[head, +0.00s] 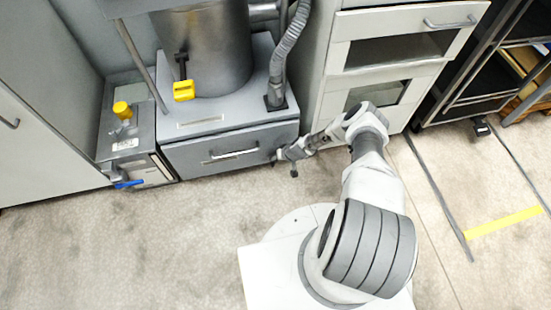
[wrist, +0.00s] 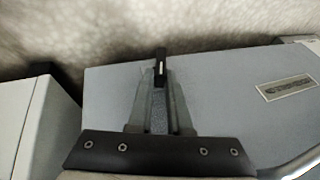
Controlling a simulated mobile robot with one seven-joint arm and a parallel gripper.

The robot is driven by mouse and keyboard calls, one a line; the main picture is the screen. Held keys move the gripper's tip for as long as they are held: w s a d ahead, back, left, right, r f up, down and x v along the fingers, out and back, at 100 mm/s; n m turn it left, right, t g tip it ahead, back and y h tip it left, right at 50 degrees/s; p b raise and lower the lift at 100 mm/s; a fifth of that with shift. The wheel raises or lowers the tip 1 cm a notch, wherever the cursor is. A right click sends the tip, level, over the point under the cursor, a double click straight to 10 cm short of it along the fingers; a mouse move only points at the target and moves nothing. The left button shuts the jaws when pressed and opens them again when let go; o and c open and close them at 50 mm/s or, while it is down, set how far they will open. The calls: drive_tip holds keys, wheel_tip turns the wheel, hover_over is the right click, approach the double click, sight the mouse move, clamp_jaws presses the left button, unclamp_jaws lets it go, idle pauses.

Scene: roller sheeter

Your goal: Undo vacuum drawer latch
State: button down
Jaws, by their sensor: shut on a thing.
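The vacuum drawer (head: 215,152) is the grey drawer with a bar handle (head: 233,154) at the base of the large metal cylinder, and its front looks closed. My gripper (head: 279,155) is at the right end of the drawer front. In the wrist view its two fingers (wrist: 160,85) point at the edge of the grey drawer front (wrist: 225,100). They are shut on a small black piece (wrist: 160,58), which looks like the latch; its tip shows just past the fingertips. The rest of the latch is hidden between the fingers.
A small unit with a yellow knob (head: 122,110) and a blue lever (head: 128,184) stands left of the drawer. A yellow-handled valve (head: 184,91) and a grey hose (head: 286,52) are above. A white cabinet (head: 335,75) stands close on the right. The floor (head: 130,240) in front is clear.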

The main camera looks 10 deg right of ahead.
drive_tip(key=shift+w+d+f+y, duration=0.1)
drive_tip(key=shift+d+f+y, duration=0.15)
drive_tip(key=shift+y, duration=0.85)
drive_tip(key=c, duration=0.9)
unclamp_jaws()
drive_tip(key=shift+o, duration=0.2)
drive_tip(key=p+v, duration=0.7)
drive_tip(key=v, duration=1)
drive_tip(key=shift+d+p, duration=0.15)
drive_tip(key=shift+p, duration=0.15)
